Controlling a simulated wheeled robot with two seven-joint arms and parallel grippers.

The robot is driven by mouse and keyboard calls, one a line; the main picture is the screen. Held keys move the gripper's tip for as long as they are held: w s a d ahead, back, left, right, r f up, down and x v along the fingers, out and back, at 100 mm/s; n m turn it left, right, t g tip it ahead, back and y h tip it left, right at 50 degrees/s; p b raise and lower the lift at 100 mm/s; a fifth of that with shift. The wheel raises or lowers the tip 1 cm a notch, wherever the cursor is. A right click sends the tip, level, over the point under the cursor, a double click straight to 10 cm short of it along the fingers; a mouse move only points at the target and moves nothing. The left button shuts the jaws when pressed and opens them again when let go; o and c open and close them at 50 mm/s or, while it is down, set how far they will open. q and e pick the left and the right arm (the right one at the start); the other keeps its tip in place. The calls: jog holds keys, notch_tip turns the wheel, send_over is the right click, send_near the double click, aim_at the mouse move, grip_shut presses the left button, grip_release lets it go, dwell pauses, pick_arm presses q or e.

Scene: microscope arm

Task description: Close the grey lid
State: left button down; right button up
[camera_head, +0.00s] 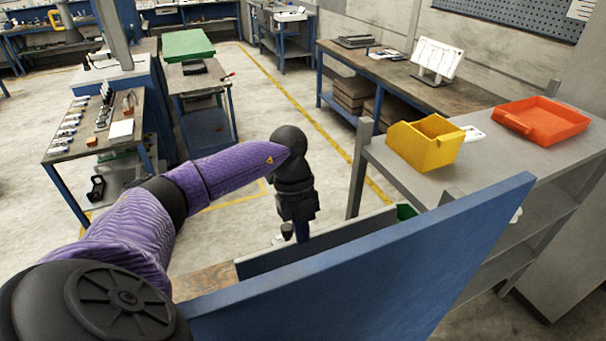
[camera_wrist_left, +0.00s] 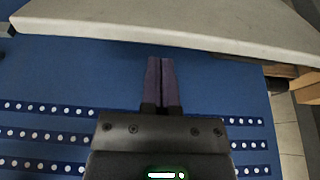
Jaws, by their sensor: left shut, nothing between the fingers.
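A pale grey slab, which looks like the grey lid (camera_wrist_left: 180,27), spans the top of the left wrist view, its edge running across above a blue surface. In the head view a thin grey-edged board (camera_head: 335,234) shows just behind a large blue panel; I cannot tell whether it is the same piece. My left gripper (camera_wrist_left: 161,62) is shut and empty, its purple fingers pointing toward the slab. Contact with the slab is not clear. In the head view the left gripper (camera_head: 302,238) points down behind the blue panel. My right gripper is not in view.
The blue panel (camera_head: 370,275) fills the lower foreground. A grey shelf unit (camera_head: 480,170) at right carries a yellow bin (camera_head: 425,142) and an orange tray (camera_head: 541,121). A workbench (camera_head: 392,75) stands behind it. Open floor (camera_head: 280,110) lies beyond my left arm.

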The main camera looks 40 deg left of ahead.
pick_arm(q)
jog(key=s+d+v, duration=0.1)
jog(key=v, duration=0.8)
jog(key=s+d+r+t+y+p, duration=0.1)
jog(key=s+d+r+y+p, duration=0.15)
jog(key=d+p, duration=0.35)
jog(key=shift+y, duration=0.35)
jog(key=shift+w+a+f+p, duration=0.35)
jog(key=shift+a+f+p, duration=0.2)
jog(key=shift+f, duration=1.5)
jog(key=shift+w+a+f+p, duration=0.3)
jog(key=shift+a+f+p, duration=0.25)
jog(key=shift+f, duration=1.45)
jog(key=shift+w+a+f+p, duration=0.35)
jog(key=shift+a+f+p, duration=0.15)
jog(key=shift+f, duration=1.55)
